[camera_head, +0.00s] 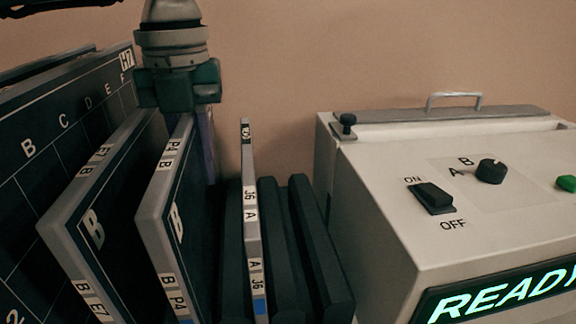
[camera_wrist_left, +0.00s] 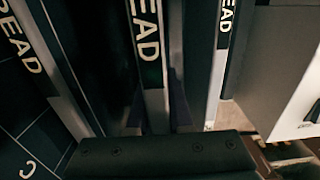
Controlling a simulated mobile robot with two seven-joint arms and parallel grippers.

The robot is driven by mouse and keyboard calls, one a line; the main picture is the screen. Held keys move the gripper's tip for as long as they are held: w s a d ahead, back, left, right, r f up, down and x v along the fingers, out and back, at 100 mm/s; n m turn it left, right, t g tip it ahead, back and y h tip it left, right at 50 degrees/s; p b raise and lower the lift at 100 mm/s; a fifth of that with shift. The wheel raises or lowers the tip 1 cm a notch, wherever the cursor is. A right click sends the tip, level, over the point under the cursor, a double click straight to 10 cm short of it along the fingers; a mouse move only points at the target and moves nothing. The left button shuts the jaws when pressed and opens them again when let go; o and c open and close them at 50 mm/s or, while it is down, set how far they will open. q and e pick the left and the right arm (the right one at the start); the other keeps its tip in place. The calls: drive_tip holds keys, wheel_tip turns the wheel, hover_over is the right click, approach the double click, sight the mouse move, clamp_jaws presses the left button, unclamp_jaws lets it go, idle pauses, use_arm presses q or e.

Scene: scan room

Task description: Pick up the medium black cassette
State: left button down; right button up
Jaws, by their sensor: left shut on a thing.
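Several dark cassettes with pale grey edges stand upright in a row at the left of the head view. My left gripper (camera_head: 182,108) points down at the top far part of the dark cassette labelled P4 (camera_head: 180,215). In the left wrist view my dark fingers (camera_wrist_left: 160,112) lie on both sides of a cassette with a READ label (camera_wrist_left: 148,45), shut on it. The fingertips are partly hidden in the head view. The cassette still stands in line with its neighbours. My right gripper is not in view.
A dark cassette labelled E7 (camera_head: 85,225) stands close to the left, and a thin one labelled J6 (camera_head: 250,215) to the right. Black dividers (camera_head: 318,245) stand beside it. A white machine (camera_head: 390,215) with a lit READY display fills the right.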

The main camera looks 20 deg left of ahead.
sight(187, 115)
use_arm(q)
drive_tip(key=shift+r, duration=0.2)
idle(0.6)
wheel_tip(187, 115, up, 10)
drive_tip(key=shift+f, duration=0.1)
idle(0.3)
wheel_tip(187, 115, up, 9)
drive_tip(key=p, duration=0.8)
idle(0.4)
